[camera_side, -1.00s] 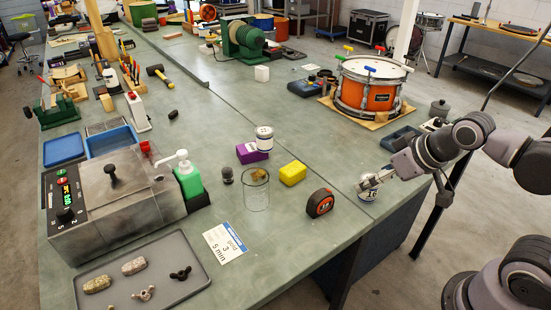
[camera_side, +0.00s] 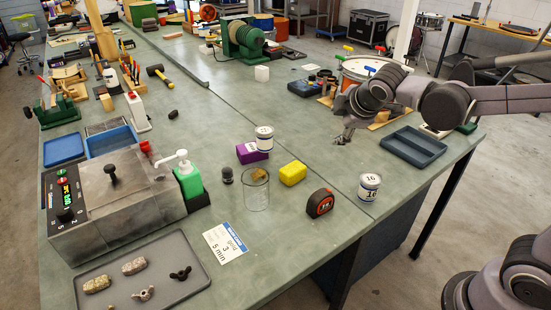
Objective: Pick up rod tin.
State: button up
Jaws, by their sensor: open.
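Two white tins with dark bands show; I cannot tell from their labels which is the rod tin. One tin (camera_side: 369,187), marked 16, stands upright near the bench's right front edge. The other tin (camera_side: 264,139) stands upright at the purple box (camera_side: 249,153), and I cannot tell whether it is on it or beside it. My gripper (camera_side: 344,138) is open and empty above the bench, behind and slightly left of the tin marked 16, and apart from both tins.
A black-and-orange tape measure (camera_side: 320,203), yellow block (camera_side: 293,173) and glass beaker (camera_side: 256,192) stand left of the tin marked 16. An empty dark tray (camera_side: 414,146) lies to the right. My arm partly hides the orange drum (camera_side: 355,73).

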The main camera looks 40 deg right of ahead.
jog(key=w+a+n+t+h, duration=0.25)
jog(key=w+n, duration=0.65)
jog(key=w, duration=0.5)
jog(key=n+t+h, duration=0.1)
jog(key=n+h, duration=0.1)
jog(key=n, duration=0.7)
send_over(265, 128)
notch_tip(265, 128, down, 5)
jog(key=shift+s+r, duration=0.15)
jog(key=shift+a+f, duration=0.15)
jog(key=shift+f, duration=0.35)
notch_tip(265, 128, down, 3)
jog(key=shift+f, duration=0.2)
notch_tip(265, 128, down, 3)
jog(key=shift+r, duration=0.2)
jog(key=shift+x, duration=1.2)
jog(key=shift+w+f, duration=0.15)
jog(key=shift+w, duration=0.25)
jog(key=c, duration=1.3)
grip_shut()
